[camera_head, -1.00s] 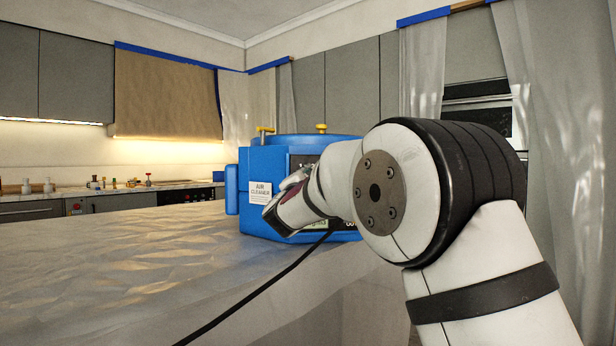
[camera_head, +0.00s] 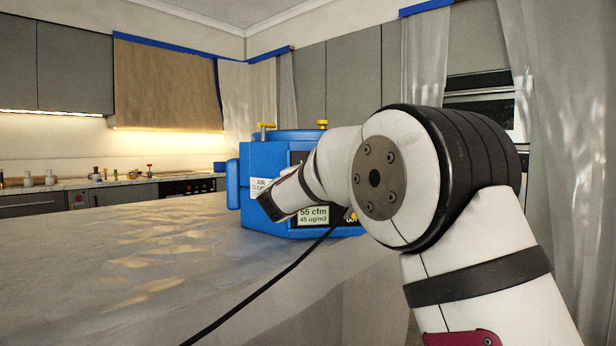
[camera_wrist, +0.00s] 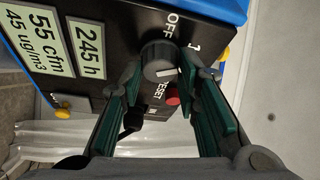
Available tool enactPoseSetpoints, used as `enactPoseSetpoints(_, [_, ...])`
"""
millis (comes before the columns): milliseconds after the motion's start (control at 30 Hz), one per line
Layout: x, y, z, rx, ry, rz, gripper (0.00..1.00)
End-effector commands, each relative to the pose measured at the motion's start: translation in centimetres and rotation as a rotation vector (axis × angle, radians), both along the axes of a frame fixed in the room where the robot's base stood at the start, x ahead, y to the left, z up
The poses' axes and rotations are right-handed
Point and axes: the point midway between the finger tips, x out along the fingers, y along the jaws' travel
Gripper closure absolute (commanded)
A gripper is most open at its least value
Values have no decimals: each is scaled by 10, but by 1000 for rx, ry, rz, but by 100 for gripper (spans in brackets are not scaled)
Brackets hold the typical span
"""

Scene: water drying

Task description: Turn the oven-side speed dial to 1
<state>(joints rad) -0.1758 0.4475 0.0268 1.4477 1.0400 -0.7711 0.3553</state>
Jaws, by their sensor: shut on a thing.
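The blue air cleaner (camera_head: 262,165) stands on the sheet-covered counter (camera_head: 120,250). In the wrist view its black panel (camera_wrist: 100,30) carries a dark round speed dial (camera_wrist: 158,55) with a white mark on its lower right part. "OFF" and "1" are printed beyond the dial, to its upper right. I cannot tell exactly which label the mark points at. My gripper (camera_wrist: 162,66) has its green-padded fingers on both sides of the dial and is shut on it. In the head view my gripper (camera_head: 268,206) is at the cleaner's front and my arm hides part of the panel.
A red button (camera_wrist: 172,99) marked "RESET" is close to the dial, between the fingers. Display plates (camera_wrist: 45,40) read 55 cfm, 45 ug/m3 and 245 h. A black cable (camera_head: 270,285) runs across the counter's front. The counter's left part is clear.

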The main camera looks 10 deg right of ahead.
Motion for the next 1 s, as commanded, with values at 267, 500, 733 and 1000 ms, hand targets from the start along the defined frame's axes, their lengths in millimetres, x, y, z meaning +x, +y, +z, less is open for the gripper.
enactPoseSetpoints(267, [0,0,-1,0,1,0,50])
enactPoseSetpoints(500, [0,0,0,-1,0,0,50])
enactPoseSetpoints(733, [-20,10,-2,-2,1,2,50])
enactPoseSetpoints(1000, [-69,34,-8,-1,2,1,50])
